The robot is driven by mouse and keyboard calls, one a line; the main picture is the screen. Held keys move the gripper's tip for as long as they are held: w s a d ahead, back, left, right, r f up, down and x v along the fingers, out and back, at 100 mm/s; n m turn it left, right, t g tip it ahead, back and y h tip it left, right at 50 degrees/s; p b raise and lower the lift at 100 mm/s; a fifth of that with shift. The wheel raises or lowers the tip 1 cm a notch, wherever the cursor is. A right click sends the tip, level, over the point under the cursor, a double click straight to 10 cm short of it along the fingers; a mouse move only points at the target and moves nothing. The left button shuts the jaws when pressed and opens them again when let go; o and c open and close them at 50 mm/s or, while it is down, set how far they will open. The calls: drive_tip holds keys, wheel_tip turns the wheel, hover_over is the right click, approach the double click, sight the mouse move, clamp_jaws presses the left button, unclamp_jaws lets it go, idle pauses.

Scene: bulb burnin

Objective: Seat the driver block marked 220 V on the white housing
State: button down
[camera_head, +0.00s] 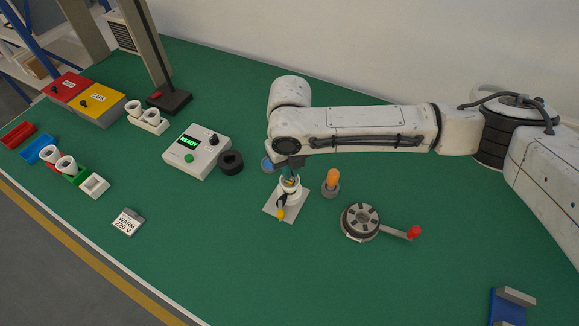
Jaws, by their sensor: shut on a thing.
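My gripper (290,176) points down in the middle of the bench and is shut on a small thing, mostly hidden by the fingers. I cannot tell if it is the driver block, and I can read no 220 V mark on it. Directly below is a round white housing (289,198) on a pale square plate (271,209). Whether the held thing touches the housing is unclear. A yellow and black piece (281,213) is at the housing's front. A white card (127,222) reading "WARM 220 V" lies at the left front.
An orange cylinder (332,179) on a grey base stands just right of the housing. A round grey crank device (360,222) with a red knob is farther right. A black ring (231,162) and a box showing READY (197,152) stand left. The front middle is clear.

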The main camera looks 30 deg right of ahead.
drive_tip(key=shift+f+b, duration=0.4)
drive_tip(key=shift+f, duration=0.25)
idle(0.6)
idle(0.3)
drive_tip(key=c, duration=1.1)
unclamp_jaws()
drive_tip(key=shift+c, duration=0.2)
wheel_tip(320, 180, up, 11)
drive_tip(key=b, duration=0.1)
drive_tip(key=shift+f, duration=0.1)
